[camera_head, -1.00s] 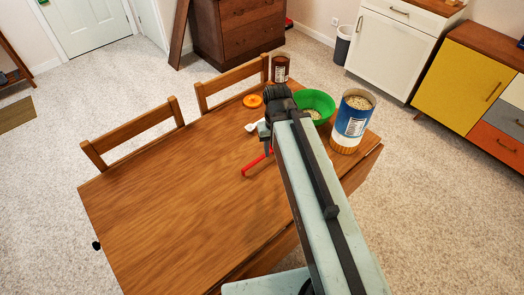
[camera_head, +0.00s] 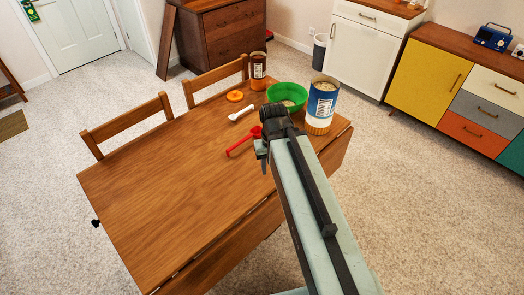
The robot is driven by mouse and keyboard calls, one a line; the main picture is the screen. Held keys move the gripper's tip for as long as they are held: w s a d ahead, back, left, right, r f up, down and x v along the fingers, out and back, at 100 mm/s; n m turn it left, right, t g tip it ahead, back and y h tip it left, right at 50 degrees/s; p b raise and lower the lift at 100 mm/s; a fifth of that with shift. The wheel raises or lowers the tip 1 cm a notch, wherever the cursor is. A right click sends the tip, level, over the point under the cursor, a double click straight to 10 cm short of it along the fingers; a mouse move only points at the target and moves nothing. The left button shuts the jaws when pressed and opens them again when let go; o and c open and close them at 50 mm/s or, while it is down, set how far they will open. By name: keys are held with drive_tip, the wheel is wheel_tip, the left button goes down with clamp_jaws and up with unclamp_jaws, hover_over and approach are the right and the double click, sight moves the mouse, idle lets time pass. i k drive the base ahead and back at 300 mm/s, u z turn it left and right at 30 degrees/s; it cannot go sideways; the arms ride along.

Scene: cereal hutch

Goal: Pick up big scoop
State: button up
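A red scoop (camera_head: 241,147) lies on the wooden table (camera_head: 185,190), its handle toward the lower left and its bowl end close to my arm. A smaller white scoop (camera_head: 241,113) lies behind it. The red one looks the bigger of the two. My gripper (camera_head: 263,160) points down just right of the red scoop, in front of its bowl end in the picture. I cannot tell its height or whether it touches the scoop. I see nothing held, but the fingers are too small and dark to show their opening.
A green bowl (camera_head: 287,94), a blue canister (camera_head: 321,103) of oats and a brown jar (camera_head: 258,72) stand at the table's far right. An orange lid (camera_head: 235,96) lies nearby. Two chairs (camera_head: 130,124) line the far side. The table's left half is clear.

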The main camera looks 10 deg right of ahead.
sight(257, 131)
drive_tip(key=u, duration=0.25)
drive_tip(key=i, duration=0.65)
drive_tip(key=u, duration=0.7)
drive_tip(key=k, duration=1.3)
drive_tip(key=u, duration=0.8)
drive_tip(key=i, duration=1.2)
drive_tip(key=u, duration=0.4)
